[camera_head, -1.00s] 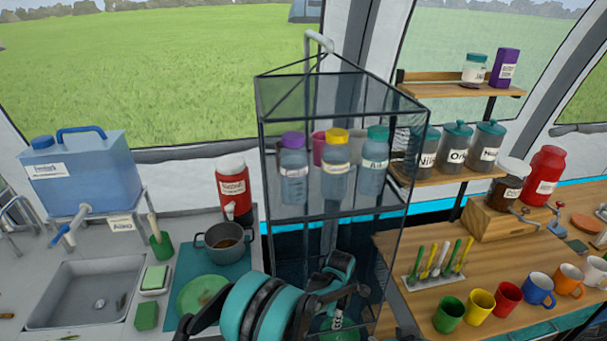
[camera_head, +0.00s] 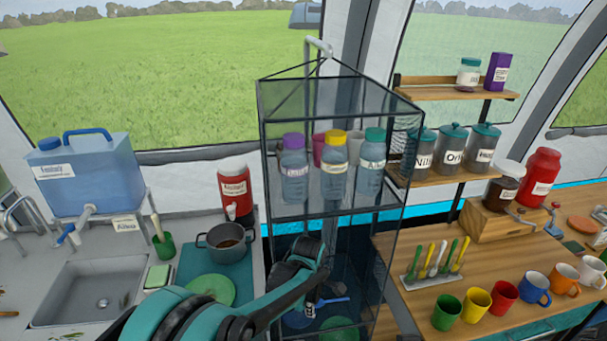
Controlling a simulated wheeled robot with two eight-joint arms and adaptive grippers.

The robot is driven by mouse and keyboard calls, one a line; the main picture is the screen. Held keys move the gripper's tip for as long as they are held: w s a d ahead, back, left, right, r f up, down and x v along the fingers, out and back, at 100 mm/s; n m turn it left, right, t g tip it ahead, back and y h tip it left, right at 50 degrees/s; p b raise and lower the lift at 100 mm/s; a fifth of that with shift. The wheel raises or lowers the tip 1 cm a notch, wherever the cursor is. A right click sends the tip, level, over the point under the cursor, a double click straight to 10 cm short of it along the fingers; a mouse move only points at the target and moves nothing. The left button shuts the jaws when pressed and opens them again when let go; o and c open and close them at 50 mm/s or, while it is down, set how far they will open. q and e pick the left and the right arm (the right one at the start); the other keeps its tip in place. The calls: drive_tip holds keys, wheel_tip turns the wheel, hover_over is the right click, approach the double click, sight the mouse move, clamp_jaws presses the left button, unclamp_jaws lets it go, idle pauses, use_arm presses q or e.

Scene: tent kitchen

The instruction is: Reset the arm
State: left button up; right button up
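My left arm (camera_head: 235,322), teal and black, comes in from the bottom left and slants up to the right. It ends in front of or inside the lower part of the hanging mesh rack (camera_head: 262,165); I cannot tell which. My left gripper (camera_head: 312,298) is small and dark there, its fingers mostly hidden by the wrist, so its opening does not show. No held object is clear. My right gripper is not in view.
Bottles with purple (camera_head: 294,168), yellow (camera_head: 334,160) and teal (camera_head: 371,168) lids stand on the rack's shelf. Left are a pot (camera_head: 226,243), a green plate (camera_head: 212,289) and a sink (camera_head: 85,292). Right, several mugs (camera_head: 478,303) line the wooden counter's front.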

use_arm(q)
drive_tip(key=s+a+r+m+t, duration=0.3)
drive_tip(key=s+a+r+m, duration=0.5)
drive_tip(key=a+r, duration=0.4)
drive_tip(key=s+a+m+t, duration=0.2)
drive_tip(key=s+a+m, duration=0.5)
drive_tip(key=s, duration=0.5)
drive_tip(key=shift+s+a+r+t+y, duration=0.3)
drive_tip(key=shift+a+t, duration=0.1)
drive_tip(key=shift+a, duration=0.25)
